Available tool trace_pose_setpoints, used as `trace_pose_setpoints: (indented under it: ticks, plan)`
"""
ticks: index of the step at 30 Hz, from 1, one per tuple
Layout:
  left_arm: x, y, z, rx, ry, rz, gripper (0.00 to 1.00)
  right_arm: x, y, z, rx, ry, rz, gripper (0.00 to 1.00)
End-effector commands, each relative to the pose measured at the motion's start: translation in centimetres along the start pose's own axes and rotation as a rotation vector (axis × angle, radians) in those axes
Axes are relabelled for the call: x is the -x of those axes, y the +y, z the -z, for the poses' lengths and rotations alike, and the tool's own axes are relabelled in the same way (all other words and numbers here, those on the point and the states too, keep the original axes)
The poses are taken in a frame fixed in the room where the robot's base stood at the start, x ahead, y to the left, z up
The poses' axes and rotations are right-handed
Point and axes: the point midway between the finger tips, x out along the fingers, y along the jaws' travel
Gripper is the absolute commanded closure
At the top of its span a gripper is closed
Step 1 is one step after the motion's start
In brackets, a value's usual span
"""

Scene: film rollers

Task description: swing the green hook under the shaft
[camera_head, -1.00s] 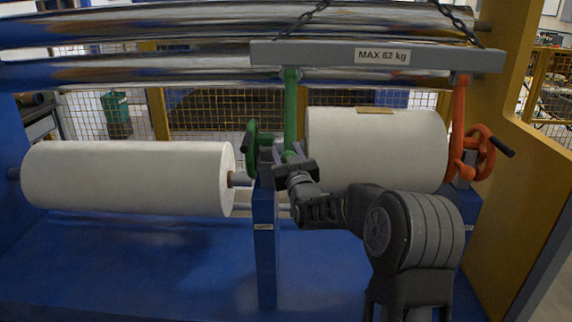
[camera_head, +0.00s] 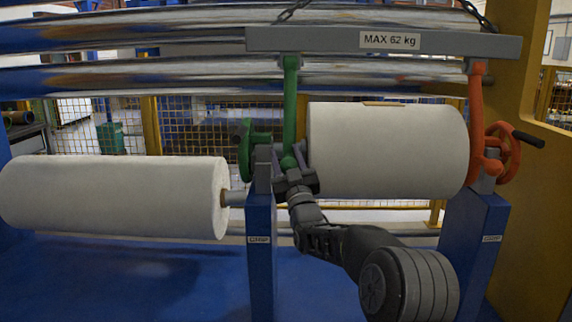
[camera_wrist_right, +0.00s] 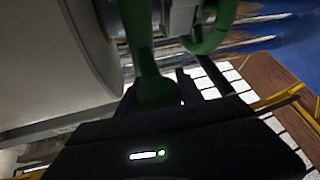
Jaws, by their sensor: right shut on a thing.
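The green hook (camera_head: 290,105) hangs from the left part of the grey lifting beam (camera_head: 340,41), left of the white film roll (camera_head: 388,150). My right gripper (camera_head: 291,165) is shut on the hook's lower end; in the right wrist view the green hook (camera_wrist_right: 152,75) runs down between the fingers (camera_wrist_right: 165,92). The shaft end beside the roll is mostly hidden behind my gripper and the hook in the head view. In the right wrist view a grey metal part (camera_wrist_right: 180,18) shows beside the hook. The orange hook (camera_head: 476,115) hangs at the roll's right end. My left gripper is not in view.
A green handwheel (camera_head: 246,150) sits on the middle blue post (camera_head: 261,265), close to my gripper. A red handwheel (camera_head: 510,150) is at the right post (camera_head: 474,245). Another white roll (camera_head: 115,195) lies left. Chrome rollers (camera_head: 150,75) run behind the beam.

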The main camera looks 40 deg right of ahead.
Motion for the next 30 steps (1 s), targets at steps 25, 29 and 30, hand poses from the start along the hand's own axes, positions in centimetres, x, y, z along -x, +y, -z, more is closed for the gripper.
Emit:
trace_pose_setpoints:
  ticks: [25,29,30]
  plan:
    - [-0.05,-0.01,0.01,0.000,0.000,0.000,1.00,0.01,0.07,-0.13,0.002,-0.001,-0.001,0.36]
    - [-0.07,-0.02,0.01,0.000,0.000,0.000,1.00,0.45,0.10,-0.10,0.002,-0.001,-0.001,0.36]
    - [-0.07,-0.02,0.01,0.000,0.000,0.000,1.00,0.74,0.12,-0.07,0.002,0.000,-0.001,0.36]
